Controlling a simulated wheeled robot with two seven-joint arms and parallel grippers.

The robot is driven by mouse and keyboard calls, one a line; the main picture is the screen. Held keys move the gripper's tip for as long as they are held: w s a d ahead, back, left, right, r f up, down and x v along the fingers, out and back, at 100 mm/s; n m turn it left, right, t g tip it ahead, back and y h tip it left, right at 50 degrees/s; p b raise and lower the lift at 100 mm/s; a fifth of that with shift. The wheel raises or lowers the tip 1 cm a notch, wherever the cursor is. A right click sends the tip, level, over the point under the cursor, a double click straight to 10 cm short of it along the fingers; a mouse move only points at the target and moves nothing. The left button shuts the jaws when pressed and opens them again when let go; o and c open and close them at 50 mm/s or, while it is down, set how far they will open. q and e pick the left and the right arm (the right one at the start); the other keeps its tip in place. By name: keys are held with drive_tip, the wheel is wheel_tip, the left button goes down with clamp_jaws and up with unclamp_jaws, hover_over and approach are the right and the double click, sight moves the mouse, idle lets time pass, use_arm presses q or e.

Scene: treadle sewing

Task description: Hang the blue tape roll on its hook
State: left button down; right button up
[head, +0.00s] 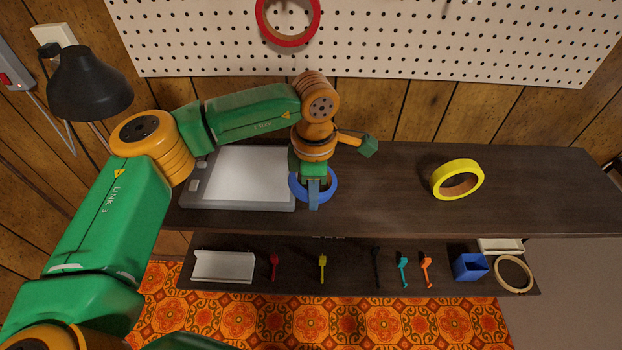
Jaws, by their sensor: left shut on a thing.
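The blue tape roll (332,184) is a ring at the middle of the dark bench, beside the right end of the grey flat panel. My left gripper (314,196) reaches down over it from above and is shut on it. The gripper hides part of the ring, and I cannot tell whether the roll touches the bench. The white pegboard (400,38) is on the wall behind. A red tape roll (260,22) hangs on it at the top. No bare hook for the blue roll can be made out clearly. My right gripper is not in view.
A yellow tape roll (475,182) stands on the bench at the right. The grey panel (245,206) lies at the left, near a black lamp (90,84). A lower shelf holds small tools, a blue box (470,267) and a tan ring (514,288). Bench between blue and yellow rolls is clear.

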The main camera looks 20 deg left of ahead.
use_arm(q)
drive_tip(key=shift+r, duration=0.35)
drive_tip(key=r, duration=0.3)
drive_tip(key=shift+s+d+r+b, duration=0.1)
drive_tip(key=shift+d+b, duration=0.25)
drive_tip(key=shift+b, duration=0.05)
drive_tip(key=s+d+r, duration=0.6)
drive_tip(key=d+r, duration=0.3)
drive_tip(key=d, duration=0.2)
drive_tip(key=shift+s+d, duration=0.3)
drive_tip(key=shift+s, duration=0.05)
drive_tip(key=shift+r, duration=0.15)
